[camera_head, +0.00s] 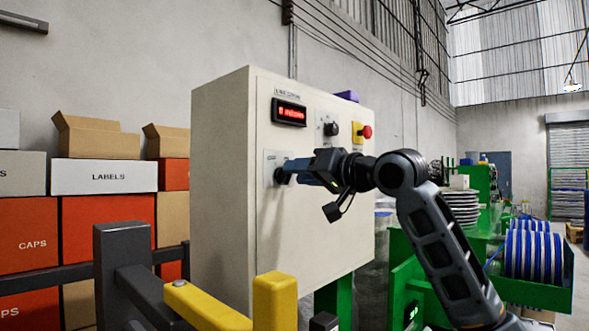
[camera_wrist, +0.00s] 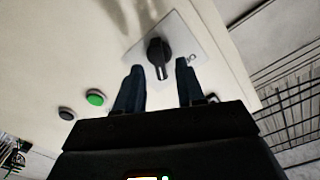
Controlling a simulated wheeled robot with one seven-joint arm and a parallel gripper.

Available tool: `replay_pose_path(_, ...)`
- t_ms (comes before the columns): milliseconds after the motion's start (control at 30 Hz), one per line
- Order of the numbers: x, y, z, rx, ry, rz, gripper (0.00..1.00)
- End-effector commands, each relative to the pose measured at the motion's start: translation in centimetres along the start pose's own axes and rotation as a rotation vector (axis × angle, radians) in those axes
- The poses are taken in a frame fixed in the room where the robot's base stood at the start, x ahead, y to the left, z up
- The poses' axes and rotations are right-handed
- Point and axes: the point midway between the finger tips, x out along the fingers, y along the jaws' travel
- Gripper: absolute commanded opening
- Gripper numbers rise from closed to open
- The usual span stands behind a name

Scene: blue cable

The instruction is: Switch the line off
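The control cabinet (camera_head: 225,150) is a cream box with a red-lit display (camera_head: 289,112) near its top. A black rotary switch (camera_wrist: 159,52) sits on a light plate (camera_wrist: 190,38) on its front. In the wrist view my gripper (camera_wrist: 160,66) is open, with one blue finger on each side of the knob's lower end. I cannot tell whether either finger touches the knob. In the head view my gripper (camera_head: 288,172) is at this switch and hides part of it. The display text is too small to read surely.
A second black knob (camera_head: 331,129) and a red button (camera_head: 367,132) on a yellow box are higher right on the cabinet. A green button (camera_wrist: 96,97) and a black button (camera_wrist: 67,113) show in the wrist view. A yellow-topped rail (camera_head: 275,300) stands in front.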

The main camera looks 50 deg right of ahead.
Motion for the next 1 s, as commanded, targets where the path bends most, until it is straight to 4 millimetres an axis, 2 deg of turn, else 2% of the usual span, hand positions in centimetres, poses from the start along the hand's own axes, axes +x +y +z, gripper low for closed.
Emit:
replay_pose_path(200,1.6,0.0,0.0,0.0,0.0,0.0,0.38)
replay_pose_path(467,1.7,0.0,0.0,-0.001,0.001,0.0,0.38)
replay_pose_path(867,1.7,0.0,0.0,0.0,0.001,0.0,0.01)
replay_pose_path(1000,1.7,0.0,0.0,0.0,0.001,0.0,0.0)
